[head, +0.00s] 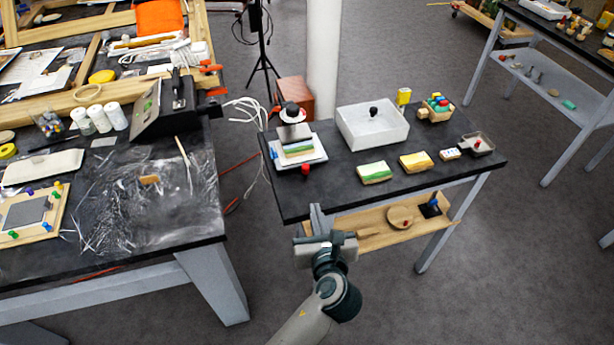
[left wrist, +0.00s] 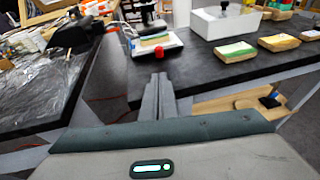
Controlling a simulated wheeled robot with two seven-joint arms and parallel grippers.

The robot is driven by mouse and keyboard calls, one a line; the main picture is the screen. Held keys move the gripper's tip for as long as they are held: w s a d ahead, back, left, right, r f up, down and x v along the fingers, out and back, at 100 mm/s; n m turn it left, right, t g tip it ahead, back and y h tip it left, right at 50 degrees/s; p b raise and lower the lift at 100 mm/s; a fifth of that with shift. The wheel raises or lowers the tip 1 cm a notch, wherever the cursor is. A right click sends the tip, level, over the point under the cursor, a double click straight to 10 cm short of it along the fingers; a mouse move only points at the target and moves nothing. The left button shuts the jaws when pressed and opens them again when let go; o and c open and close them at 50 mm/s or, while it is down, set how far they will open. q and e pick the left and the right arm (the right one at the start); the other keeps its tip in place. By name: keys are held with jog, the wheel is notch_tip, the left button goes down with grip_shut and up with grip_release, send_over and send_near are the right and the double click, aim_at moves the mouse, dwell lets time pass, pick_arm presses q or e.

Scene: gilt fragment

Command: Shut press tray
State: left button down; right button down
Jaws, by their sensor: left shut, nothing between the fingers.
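The press (head: 292,122) stands at the left end of the small dark table, with a white and black top. Its white tray (head: 318,158) sticks out toward me at the front. A green and cream block (head: 299,149) lies on the tray, and a red knob (head: 306,169) is at its front edge. In the left wrist view the tray (left wrist: 172,46) and the red knob (left wrist: 158,53) show beyond my fingers. My left gripper (head: 316,208) is shut and empty at the table's front edge, short of the knob and apart from it. My right gripper is not in view.
A white lidded box (head: 372,127), a green-topped block (head: 375,173), a yellow block (head: 416,162) and a basket of coloured pieces (head: 436,108) stand to the right. A wooden lower shelf (head: 370,218) is below. A cluttered bench (head: 200,220) is at left, across a gap.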

aim_at(303, 168)
pick_arm(q)
jog(key=shift+w+f, duration=0.1)
jog(key=shift+w, duration=0.05)
jog(key=p+x, duration=0.1)
jog(key=x, duration=0.3)
jog(key=p+x, duration=0.1)
jog(key=x, duration=0.4)
jog(key=r+p+x, duration=0.1)
jog(key=x, duration=0.3)
jog(key=shift+w+a+f, duration=0.1)
jog(key=shift+w, duration=0.3)
jog(key=w, duration=0.1)
jog(key=w+a, duration=0.1)
jog(key=w, duration=0.1)
jog(key=shift+w+a+p, duration=0.1)
jog(key=shift+w+p, duration=0.15)
jog(key=shift+p, duration=0.1)
jog(key=shift+r, duration=0.2)
jog(key=shift+a, duration=0.1)
